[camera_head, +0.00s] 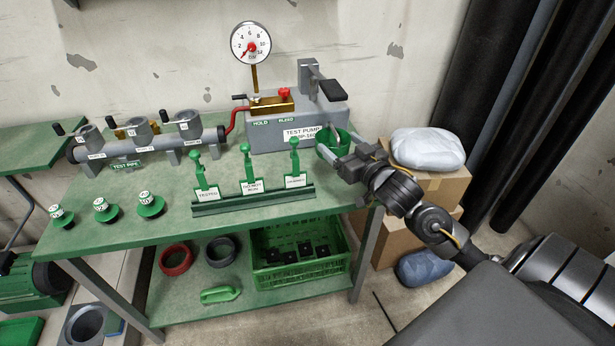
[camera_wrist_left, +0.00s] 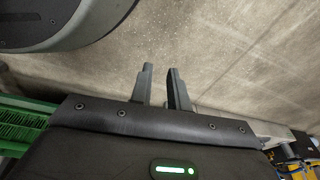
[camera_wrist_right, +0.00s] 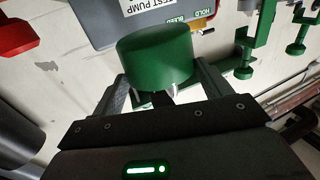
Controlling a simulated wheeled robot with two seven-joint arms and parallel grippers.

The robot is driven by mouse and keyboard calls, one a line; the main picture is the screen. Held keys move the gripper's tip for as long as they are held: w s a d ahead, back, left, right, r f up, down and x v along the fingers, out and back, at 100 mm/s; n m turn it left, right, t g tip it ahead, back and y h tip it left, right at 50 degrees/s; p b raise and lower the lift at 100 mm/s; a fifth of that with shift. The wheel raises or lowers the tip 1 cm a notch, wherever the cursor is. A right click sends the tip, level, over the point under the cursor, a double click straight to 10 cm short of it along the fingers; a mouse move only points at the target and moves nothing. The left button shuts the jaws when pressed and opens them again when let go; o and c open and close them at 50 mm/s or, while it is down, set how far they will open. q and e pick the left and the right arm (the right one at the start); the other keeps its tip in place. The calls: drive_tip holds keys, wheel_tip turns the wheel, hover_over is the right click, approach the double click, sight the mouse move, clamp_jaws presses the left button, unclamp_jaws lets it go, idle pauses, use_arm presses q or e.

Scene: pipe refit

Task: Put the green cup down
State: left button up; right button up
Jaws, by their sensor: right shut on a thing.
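The green cup (camera_head: 331,139) is at the right end of the green workbench (camera_head: 160,225), just in front of the grey test pump (camera_head: 262,135). My right gripper (camera_head: 345,158) is shut on the cup. In the right wrist view the cup (camera_wrist_right: 155,58) sits between the two fingers, with the pump behind it. I cannot tell whether its base touches the bench top. My left gripper (camera_wrist_left: 160,80) shows only in its own wrist view; its fingers are apart, with nothing between them, above bare floor.
Cardboard boxes with a white bag (camera_head: 427,148) stand right of the bench. The bench's middle has bare room.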

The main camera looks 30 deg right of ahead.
wheel_tip(320, 180, down, 5)
drive_tip(key=shift+f+b, duration=0.1)
drive_tip(key=shift+b, duration=0.35)
use_arm(q)
drive_tip(key=w+d+r, duration=0.1)
drive_tip(key=w+r, duration=0.2)
drive_tip(key=r, duration=0.2)
drive_tip(key=shift+d+r+b, duration=0.25)
drive_tip(key=shift+b, duration=0.2)
use_arm(e)
drive_tip(key=shift+f, duration=2.05)
drive_tip(key=shift+f, duration=0.1)
drive_tip(key=o, duration=1.1)
